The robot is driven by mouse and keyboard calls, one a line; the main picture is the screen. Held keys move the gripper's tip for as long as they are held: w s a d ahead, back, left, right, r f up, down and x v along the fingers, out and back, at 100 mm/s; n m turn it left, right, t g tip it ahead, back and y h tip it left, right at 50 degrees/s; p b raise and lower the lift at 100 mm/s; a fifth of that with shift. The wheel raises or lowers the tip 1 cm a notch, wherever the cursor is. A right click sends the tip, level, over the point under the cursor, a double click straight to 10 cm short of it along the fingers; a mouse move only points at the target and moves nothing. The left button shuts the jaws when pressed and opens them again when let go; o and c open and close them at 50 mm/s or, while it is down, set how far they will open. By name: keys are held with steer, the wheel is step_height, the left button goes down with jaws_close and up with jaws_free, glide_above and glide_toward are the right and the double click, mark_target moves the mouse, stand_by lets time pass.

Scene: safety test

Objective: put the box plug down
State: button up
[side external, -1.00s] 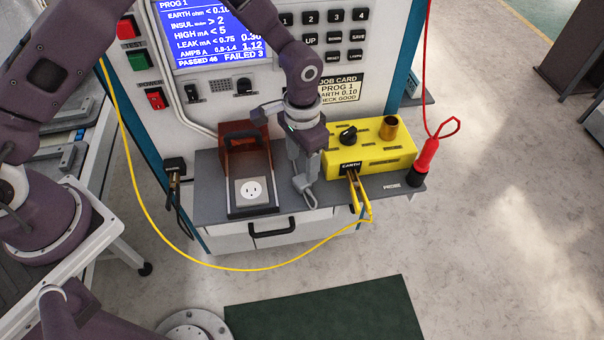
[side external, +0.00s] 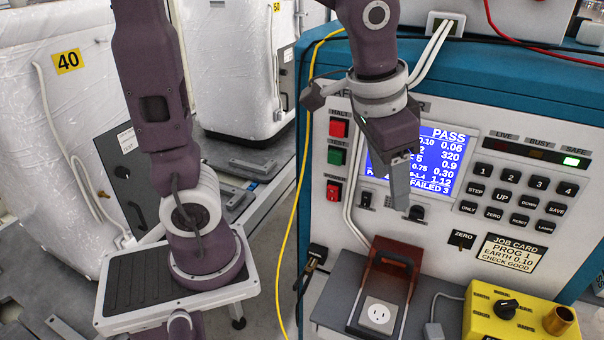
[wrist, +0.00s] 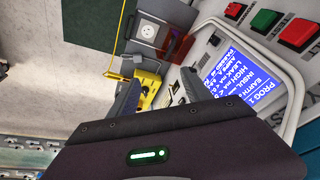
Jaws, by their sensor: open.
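The box plug (side external: 433,329) is a small grey plug with a pale cable. It rests on the grey shelf between the socket box and the yellow box, at the bottom of the side view. My gripper (side external: 402,205) hangs above and behind it in that view, in front of the tester's screen, and is clear of the plug. In the wrist view my gripper (wrist: 160,95) has its two fingers spread, with nothing held between them.
The socket box (side external: 378,314) has its red-brown lid raised. The yellow box (side external: 512,322) stands to its right. A yellow cable (side external: 293,185) hangs left of the tester.

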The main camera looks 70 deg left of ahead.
steer(key=s+a+r+n+t, duration=0.1)
steer(key=s+a+n+t, duration=0.1)
steer(key=s, duration=1.1)
steer(key=shift+s+a+r, duration=0.15)
steer(key=shift+a+r, duration=0.2)
steer(key=shift+a, duration=0.3)
